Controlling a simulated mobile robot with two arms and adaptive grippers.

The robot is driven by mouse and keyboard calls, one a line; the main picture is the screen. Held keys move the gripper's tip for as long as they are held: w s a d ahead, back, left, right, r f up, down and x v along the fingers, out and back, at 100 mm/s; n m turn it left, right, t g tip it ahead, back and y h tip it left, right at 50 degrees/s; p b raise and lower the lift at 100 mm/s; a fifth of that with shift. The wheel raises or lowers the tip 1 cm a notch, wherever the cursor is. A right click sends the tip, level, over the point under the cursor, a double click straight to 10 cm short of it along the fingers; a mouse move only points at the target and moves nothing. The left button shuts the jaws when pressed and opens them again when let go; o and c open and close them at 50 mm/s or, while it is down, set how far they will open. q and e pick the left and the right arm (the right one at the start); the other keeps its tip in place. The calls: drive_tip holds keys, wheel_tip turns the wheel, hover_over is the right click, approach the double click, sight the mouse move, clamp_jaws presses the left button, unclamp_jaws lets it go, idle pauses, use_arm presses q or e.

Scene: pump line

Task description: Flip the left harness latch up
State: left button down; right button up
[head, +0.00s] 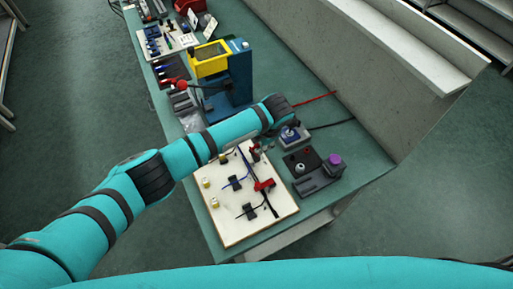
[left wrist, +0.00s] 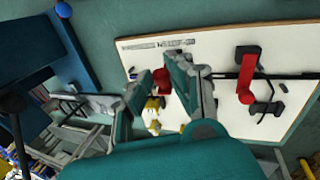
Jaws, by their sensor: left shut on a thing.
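The white harness board (head: 227,221) lies on the table, with a red latch (head: 264,185) on its right side. This latch shows in the left wrist view as a raised red piece (left wrist: 246,80) on a black mount. My left gripper (head: 259,148) is over the far right part of the board. In the left wrist view, its two fingers (left wrist: 163,82) are closed around another red piece, seemingly the left harness latch (left wrist: 161,78). The fingers partly hide that latch, so its angle is unclear. My right gripper is out of view.
Black clips with cables (head: 235,183) and yellow-white pegs (head: 206,183) stand on the board. A blue and yellow press (head: 238,75) stands behind my arm. A dark fixture with a purple knob (head: 334,160) and a blue-topped part (head: 291,134) stand to the right.

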use_arm(q)
drive_tip(key=shift+w+d+b, duration=0.1)
drive_tip(key=shift+d+b, duration=0.05)
drive_tip(key=shift+b, duration=0.15)
drive_tip(key=c, duration=1.2)
unclamp_jaws()
drive_tip(key=v, duration=1.2)
drive_tip(key=shift+w+d, duration=0.15)
drive_tip(key=shift+d, duration=0.1)
drive_tip(key=shift+f, duration=0.1)
